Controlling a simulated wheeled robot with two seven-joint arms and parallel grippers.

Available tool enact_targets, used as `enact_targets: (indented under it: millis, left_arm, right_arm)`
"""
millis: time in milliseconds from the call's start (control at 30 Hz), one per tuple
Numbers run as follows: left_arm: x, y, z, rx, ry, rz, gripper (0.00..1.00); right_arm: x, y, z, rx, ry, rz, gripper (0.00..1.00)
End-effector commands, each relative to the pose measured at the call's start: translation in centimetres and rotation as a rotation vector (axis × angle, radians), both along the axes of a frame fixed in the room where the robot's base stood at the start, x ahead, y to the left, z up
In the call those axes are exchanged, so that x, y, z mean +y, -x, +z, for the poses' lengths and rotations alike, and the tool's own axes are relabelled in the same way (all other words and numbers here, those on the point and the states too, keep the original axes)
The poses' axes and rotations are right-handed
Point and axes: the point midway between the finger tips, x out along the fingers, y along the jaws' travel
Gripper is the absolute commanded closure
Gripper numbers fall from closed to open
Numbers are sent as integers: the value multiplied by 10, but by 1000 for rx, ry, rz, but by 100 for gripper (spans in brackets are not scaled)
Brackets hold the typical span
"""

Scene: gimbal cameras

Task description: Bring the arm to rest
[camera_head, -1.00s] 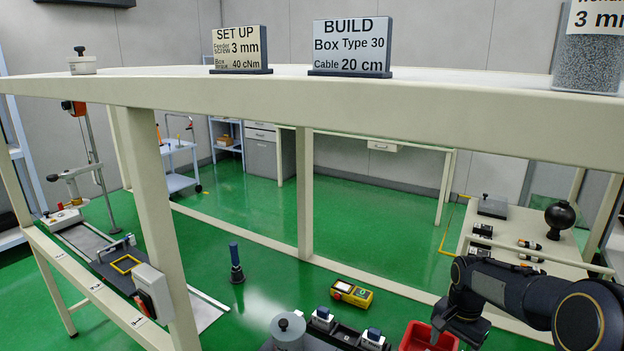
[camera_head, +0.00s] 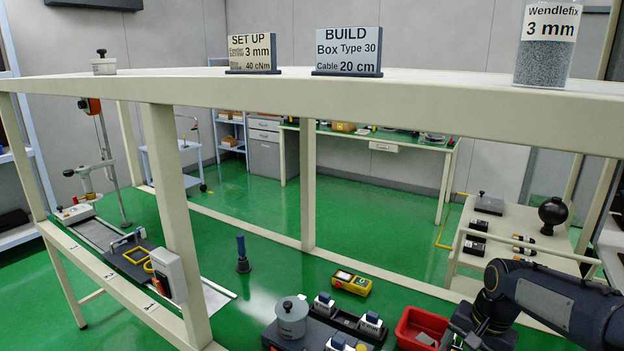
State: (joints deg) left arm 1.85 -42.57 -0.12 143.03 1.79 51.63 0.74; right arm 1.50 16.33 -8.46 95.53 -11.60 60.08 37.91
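My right arm (camera_head: 545,300) comes in from the right edge, black and jointed, bent down at its wrist. My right gripper (camera_head: 462,338) is at the bottom edge, just right of a red bin (camera_head: 402,330). Its fingers are partly cut off and dark, so I cannot tell whether they are open or shut, or whether they hold anything. My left arm and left gripper are not in view.
A cream shelf (camera_head: 300,88) spans the view above the arm, with a post (camera_head: 308,190) below it. A grey canister (camera_head: 292,318), white-topped boxes (camera_head: 370,324) and a yellow device (camera_head: 350,282) stand left of the bin. A cream side table (camera_head: 500,225) is behind the arm.

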Motion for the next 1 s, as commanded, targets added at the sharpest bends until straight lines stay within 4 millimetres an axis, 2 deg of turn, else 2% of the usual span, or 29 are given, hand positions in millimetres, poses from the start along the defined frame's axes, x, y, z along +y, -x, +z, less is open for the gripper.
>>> enact_targets:
  millis: [167, 300, 400, 500, 600, 767, 1000]
  left_arm:
    - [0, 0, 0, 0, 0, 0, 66]
    - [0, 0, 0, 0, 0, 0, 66]
    - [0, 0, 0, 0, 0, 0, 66]
    - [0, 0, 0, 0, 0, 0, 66]
    - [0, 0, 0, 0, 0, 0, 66]
    - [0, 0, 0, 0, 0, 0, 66]
    - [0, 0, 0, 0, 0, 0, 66]
  right_arm:
    - [14, 46, 31, -96, -44, 102, 30]
    - [35, 102, 52, -213, -75, 230, 30]
    - [54, 145, 58, -307, -78, 335, 30]
    - [71, 181, 54, -389, -69, 426, 30]
    - [84, 207, 46, -447, -54, 494, 30]
    - [95, 226, 37, -499, -35, 554, 30]
    - [97, 229, 35, -506, -32, 565, 30]
